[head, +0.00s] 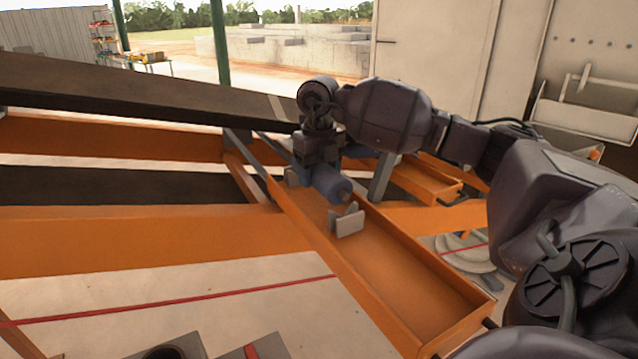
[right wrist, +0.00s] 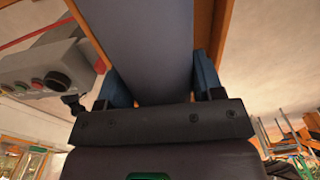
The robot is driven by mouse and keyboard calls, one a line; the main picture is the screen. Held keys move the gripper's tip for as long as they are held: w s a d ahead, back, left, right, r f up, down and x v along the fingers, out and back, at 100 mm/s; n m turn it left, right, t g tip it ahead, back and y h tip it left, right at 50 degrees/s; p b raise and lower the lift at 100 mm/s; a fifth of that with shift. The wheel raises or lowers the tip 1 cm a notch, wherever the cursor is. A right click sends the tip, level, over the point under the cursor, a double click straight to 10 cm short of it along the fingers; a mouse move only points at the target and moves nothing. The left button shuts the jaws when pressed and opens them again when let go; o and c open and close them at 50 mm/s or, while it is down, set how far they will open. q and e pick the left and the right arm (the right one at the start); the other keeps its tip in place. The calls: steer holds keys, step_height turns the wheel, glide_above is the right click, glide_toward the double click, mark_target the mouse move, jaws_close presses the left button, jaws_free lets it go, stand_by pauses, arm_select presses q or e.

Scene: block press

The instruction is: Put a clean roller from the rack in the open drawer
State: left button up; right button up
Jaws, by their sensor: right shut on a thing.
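My right gripper (head: 318,165) points down in the middle of the head view, shut on a blue-grey roller (head: 333,188). In the right wrist view, the roller (right wrist: 145,45) runs between its two blue fingers (right wrist: 160,85). The roller is over the far part of a long, shallow orange tray (head: 420,278), which looks like the open drawer. A light grey notched bracket (head: 347,223) stands just below the roller's near end. I cannot tell whether the roller touches it. The rack cannot be told apart clearly. My left gripper is not in view.
Orange beams (head: 130,240) and a dark beam (head: 140,88) lie to the left. A smaller orange tray (head: 425,180) is behind the long one. A grey control box (right wrist: 45,80) with buttons shows in the right wrist view. The near part of the long tray is empty.

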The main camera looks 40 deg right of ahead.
step_height(320, 180, down, 3)
steer(key=shift+r, duration=0.15)
steer(key=shift+f+b, duration=0.3)
steer(key=shift+f, duration=0.2)
steer(key=o, duration=1.3)
steer(key=shift+r+p, duration=0.6)
steer(key=shift+p, duration=0.05)
step_height(320, 180, up, 12)
steer(key=shift+f+b, duration=0.1)
steer(key=shift+b, duration=1.15)
